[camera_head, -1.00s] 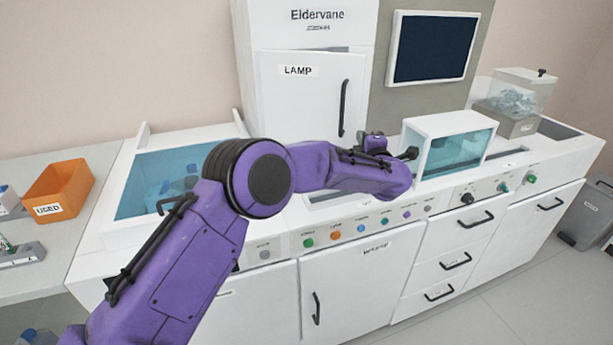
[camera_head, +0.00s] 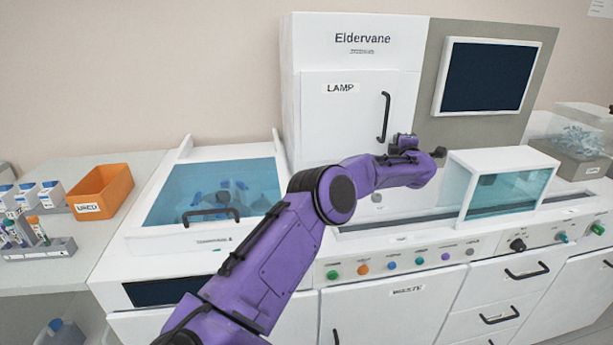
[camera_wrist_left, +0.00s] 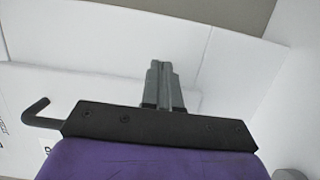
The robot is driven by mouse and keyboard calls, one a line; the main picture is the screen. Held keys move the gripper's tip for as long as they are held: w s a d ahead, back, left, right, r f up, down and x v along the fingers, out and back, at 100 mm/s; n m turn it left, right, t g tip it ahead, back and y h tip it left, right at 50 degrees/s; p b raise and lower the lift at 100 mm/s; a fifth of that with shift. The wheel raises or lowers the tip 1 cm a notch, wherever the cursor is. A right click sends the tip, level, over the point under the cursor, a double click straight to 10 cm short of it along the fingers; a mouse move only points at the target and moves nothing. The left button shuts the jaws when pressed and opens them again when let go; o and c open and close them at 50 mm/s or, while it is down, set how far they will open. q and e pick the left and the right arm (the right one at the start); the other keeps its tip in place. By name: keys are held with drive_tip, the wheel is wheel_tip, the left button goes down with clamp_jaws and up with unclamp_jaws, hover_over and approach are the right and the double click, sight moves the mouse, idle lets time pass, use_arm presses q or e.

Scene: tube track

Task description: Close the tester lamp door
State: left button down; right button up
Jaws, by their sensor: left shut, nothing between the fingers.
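The lamp door (camera_head: 345,115) is a white panel labelled LAMP on the tester's upper cabinet, with a black upright handle (camera_head: 384,117) near its right edge. It looks close to flush with the cabinet, but I cannot tell whether it is fully closed. My left arm reaches across the bench to just below the door's lower right, its wrist in front of the cabinet. In the left wrist view my left gripper (camera_wrist_left: 163,85) has its fingers together and empty, pointing at white panels. Contact is unclear. My right gripper is out of view.
A glass-fronted box (camera_head: 507,183) stands right of my wrist, on the bench. A blue-lidded bay (camera_head: 215,190) is at left, and an orange bin (camera_head: 100,190) sits beyond it. A dark screen (camera_head: 490,77) is right of the lamp cabinet.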

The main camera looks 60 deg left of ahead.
use_arm(q)
drive_tip(key=shift+w+a, duration=0.1)
drive_tip(key=shift+a, duration=0.1)
drive_tip(key=shift+d, duration=0.1)
idle(0.4)
drive_tip(key=b+v, duration=0.3)
drive_tip(key=v, duration=0.7)
drive_tip(key=shift+d, duration=0.15)
drive_tip(key=shift+r, duration=0.1)
